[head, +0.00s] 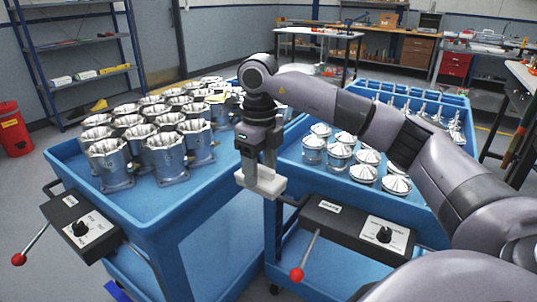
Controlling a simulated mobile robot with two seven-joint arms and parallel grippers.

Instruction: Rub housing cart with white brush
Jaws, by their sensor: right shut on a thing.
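The blue housing cart (207,191) stands at the left, with several shiny flared metal housings (165,152) on its top tray. My right gripper (257,166) points down in the middle of the head view and is shut on the white brush (265,185). The brush is a pale block near the housing cart's right front corner, beside the gap between the two carts. I cannot tell whether it touches the cart's edge. My left gripper is not in view.
A second blue cart (327,182) stands at the right with several cone-topped metal parts (366,163). Black control boxes with red-knobbed levers (297,273) sit on both cart fronts. A red bin (14,130) and shelves (80,50) stand at the left, workbenches behind.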

